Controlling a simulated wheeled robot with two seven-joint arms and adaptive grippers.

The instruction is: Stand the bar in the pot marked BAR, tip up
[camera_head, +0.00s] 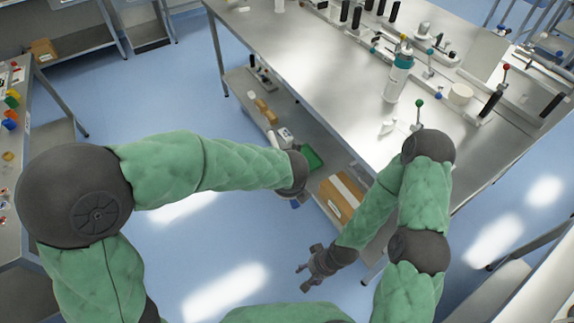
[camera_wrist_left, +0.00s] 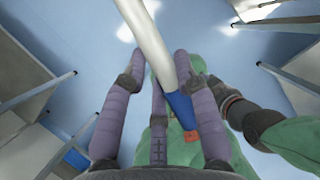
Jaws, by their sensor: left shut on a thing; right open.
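The bar (camera_wrist_left: 150,38) shows in the left wrist view as a pale round shaft with a blue end section (camera_wrist_left: 180,108). My left gripper (camera_wrist_left: 163,72) has its purple fingers shut around it, and the pale part runs up out of the picture. In the head view the left gripper is mostly hidden below the dark wrist, off the near side of the steel table (camera_head: 300,60). My right gripper (camera_head: 310,275) is open and empty, low over the floor. I cannot make out a pot marked BAR.
Another bench (camera_head: 48,150) stands at the left. Blue floor lies open between.

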